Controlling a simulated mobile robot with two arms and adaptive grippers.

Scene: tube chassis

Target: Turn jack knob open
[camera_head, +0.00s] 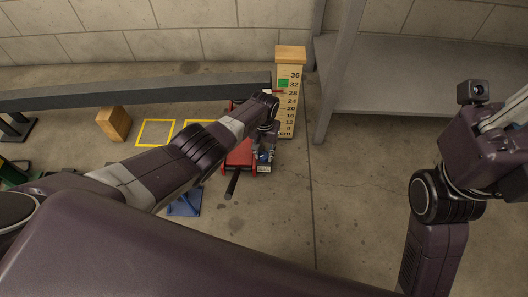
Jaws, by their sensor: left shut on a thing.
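A red floor jack (240,157) stands on the concrete floor near the middle of the view. Its black handle (232,184) sticks out toward me at the jack's lower left. My left arm reaches across from the left, and my left gripper (264,156) points down at the right side of the jack. It is shut on the jack knob, which is mostly hidden by the fingers. My right arm stands at the right edge, and its fingers are not in view.
A dark beam (130,91) crosses at the back left. A wooden height gauge (289,100) with a green marker stands just behind the jack. A wooden block (114,123), yellow floor squares (155,121) and a blue stand (185,203) are to the left. A grey shelf (425,75) is at the right.

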